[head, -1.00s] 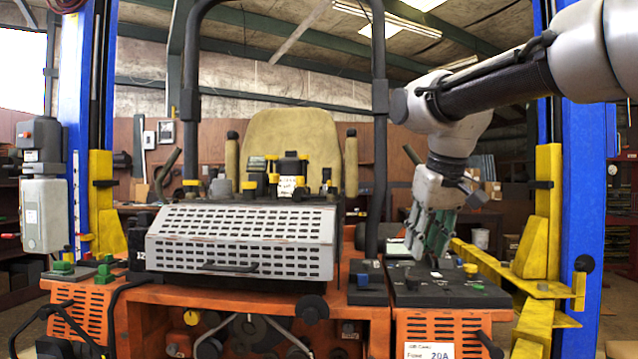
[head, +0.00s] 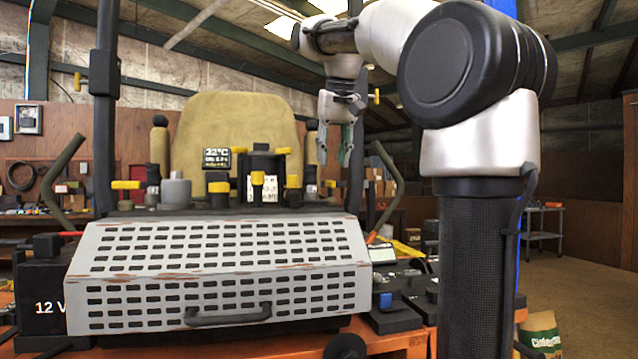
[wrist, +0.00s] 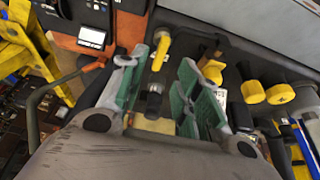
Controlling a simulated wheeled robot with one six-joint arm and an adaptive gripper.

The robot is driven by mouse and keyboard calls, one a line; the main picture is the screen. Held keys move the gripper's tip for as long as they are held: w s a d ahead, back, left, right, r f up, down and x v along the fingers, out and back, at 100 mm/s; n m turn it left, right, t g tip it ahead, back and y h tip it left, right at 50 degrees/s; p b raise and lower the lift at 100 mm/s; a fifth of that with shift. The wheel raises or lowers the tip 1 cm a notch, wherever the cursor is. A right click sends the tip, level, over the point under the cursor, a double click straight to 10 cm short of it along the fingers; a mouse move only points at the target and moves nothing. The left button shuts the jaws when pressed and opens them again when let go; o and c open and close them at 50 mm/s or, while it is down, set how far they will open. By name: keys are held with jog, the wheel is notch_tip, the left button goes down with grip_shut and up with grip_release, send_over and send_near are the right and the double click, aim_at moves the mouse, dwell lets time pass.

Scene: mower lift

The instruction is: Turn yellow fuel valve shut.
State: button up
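In the wrist view a yellow lever-like handle (wrist: 160,50), likely the fuel valve, shows between and beyond my fingertips, above a dark fitting (wrist: 154,98). Its head-view match is probably the small yellow handle (head: 329,183) at the right end of the row behind the grey slotted cover. I cannot be sure which yellow part is the fuel valve. My gripper (head: 337,146) points down above that right end, with a gap to the parts below. Its green fingers (wrist: 160,92) are apart and hold nothing. Whether the valve is open or shut cannot be told.
Other yellow-topped parts (head: 257,178) stand close by, with a small display (head: 217,158) among them. The slotted cover (head: 220,270) lies in front, the tan seat (head: 232,125) behind. A dark lever (wrist: 40,105) stands left in the wrist view.

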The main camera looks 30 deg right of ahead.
aim_at(330, 182)
jog(key=x, duration=0.7)
jog(key=shift+f, duration=0.15)
grip_shut()
